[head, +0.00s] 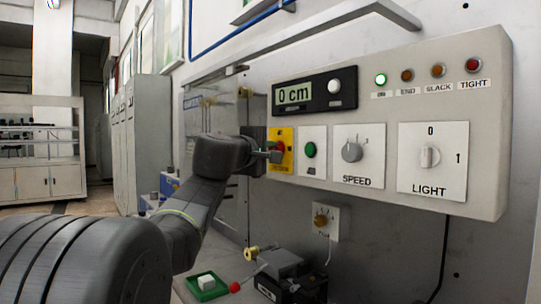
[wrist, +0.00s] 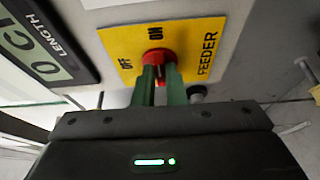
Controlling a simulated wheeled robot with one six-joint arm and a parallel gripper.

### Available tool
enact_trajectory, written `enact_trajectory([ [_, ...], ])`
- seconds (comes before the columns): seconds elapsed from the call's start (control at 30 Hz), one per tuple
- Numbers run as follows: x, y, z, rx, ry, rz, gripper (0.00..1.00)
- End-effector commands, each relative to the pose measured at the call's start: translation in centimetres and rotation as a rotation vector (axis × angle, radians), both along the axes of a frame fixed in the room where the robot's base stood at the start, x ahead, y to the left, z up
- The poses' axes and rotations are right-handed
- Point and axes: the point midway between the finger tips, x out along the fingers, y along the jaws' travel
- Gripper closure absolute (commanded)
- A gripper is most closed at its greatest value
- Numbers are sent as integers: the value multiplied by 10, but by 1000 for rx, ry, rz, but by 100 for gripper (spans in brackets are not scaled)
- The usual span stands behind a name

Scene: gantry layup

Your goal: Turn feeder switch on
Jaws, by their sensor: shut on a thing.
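The feeder switch is a red knob (wrist: 157,56) on a yellow plate (wrist: 205,40) marked OFF, ON and FEEDER. In the head view the yellow plate (head: 289,134) is at the left end of the grey control panel, with the red knob (head: 281,147) partly behind my gripper (head: 277,153). In the wrist view my gripper (wrist: 159,80) has its two green fingers close together on the red knob, shut on it. The fingers hide part of the knob, so I cannot tell which label it points to.
The grey panel (head: 489,130) also carries a green button (head: 311,150), a SPEED dial (head: 352,151), a LIGHT switch (head: 429,156) and a display (head: 294,94) reading 0 cm. The green ON lamp (head: 381,79) is lit.

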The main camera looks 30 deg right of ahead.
Motion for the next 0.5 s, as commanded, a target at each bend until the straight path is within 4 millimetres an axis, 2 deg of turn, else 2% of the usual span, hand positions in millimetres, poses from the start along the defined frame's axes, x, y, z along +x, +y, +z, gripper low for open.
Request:
enact_trajectory([
  [0.33, 0, -1, -2, 4, -1, -2, 100],
  [0.37, 0, -1, -2, 4, -1, -2, 87],
  [0.4, 0, -1, -2, 4, -1, -2, 79],
  [0.47, 0, -1, -2, 4, -1, -1, 68],
  [0.5, 0, 0, -2, 3, -1, -1, 67],
])
